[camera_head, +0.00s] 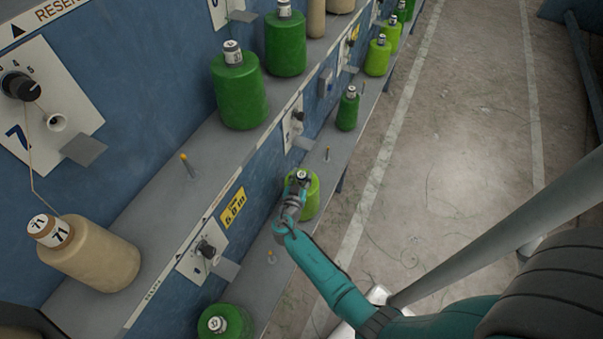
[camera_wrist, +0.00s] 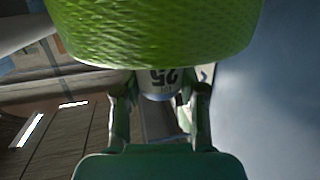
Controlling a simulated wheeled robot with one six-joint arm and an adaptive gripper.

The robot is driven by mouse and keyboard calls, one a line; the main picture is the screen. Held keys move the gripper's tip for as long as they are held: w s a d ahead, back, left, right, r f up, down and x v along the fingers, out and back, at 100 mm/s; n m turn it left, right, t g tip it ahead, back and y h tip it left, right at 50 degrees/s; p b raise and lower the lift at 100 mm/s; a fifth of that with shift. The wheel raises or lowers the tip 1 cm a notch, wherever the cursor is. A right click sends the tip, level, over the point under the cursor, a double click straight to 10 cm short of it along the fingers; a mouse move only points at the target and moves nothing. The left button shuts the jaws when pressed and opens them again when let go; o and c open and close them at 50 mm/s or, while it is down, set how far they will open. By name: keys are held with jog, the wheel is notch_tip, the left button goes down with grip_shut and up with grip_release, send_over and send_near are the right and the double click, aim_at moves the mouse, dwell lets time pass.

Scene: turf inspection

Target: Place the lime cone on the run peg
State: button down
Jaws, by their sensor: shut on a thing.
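The lime cone (camera_head: 312,196) is in my gripper (camera_head: 298,183), over or beside the lower shelf in the head view. The cone's green body also fills the top of the wrist view (camera_wrist: 150,32). My gripper's two fingers are shut on its white tube end, which bears a number label (camera_wrist: 160,83). The lower shelf has a bare peg (camera_head: 271,257) nearer than the cone and another bare peg (camera_head: 327,155) beyond it. I cannot tell which is the run peg, or whether the cone's base touches the shelf.
A dark green cone (camera_head: 226,322) stands near on the lower shelf and a small one (camera_head: 347,109) farther along. The upper shelf holds big green cones (camera_head: 240,92), a tilted beige cone (camera_head: 95,255) and a bare peg (camera_head: 188,165). Open floor (camera_head: 450,150) lies to the right.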

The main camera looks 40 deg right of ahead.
jog(key=shift+w, duration=0.1)
jog(key=c, duration=0.7)
grip_release()
jog(key=shift+f, duration=0.1)
jog(key=shift+o, duration=0.2)
jog(key=v, duration=1.2)
